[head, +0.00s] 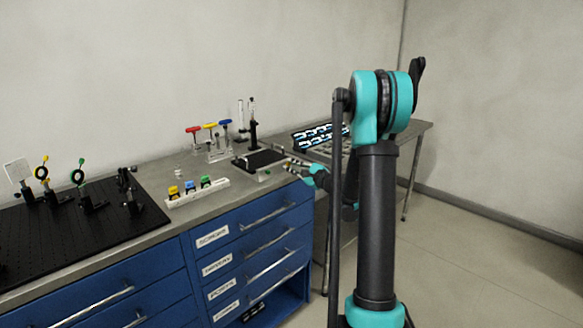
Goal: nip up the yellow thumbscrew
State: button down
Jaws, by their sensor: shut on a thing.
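My gripper (288,163) is over the bench's front edge, just right of a small black plate (245,164). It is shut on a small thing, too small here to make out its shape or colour. I cannot pick out the yellow thumbscrew for certain anywhere in the head view. A yellow-topped piece (173,190) stands at the left end of a white rack (219,185), left of and apart from my gripper. I cannot tell what kind of piece it is.
Blue-topped and green-topped pieces share the rack. A post (253,130) rises behind the black plate. Red, yellow and blue T-handled tools (210,127) stand behind. A black breadboard (110,225) with optics is at left. A tray (318,134) lies at right.

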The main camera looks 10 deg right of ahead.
dwell(0.4)
jog(key=c, duration=1.5)
grip_release()
jog(key=v, duration=1.2)
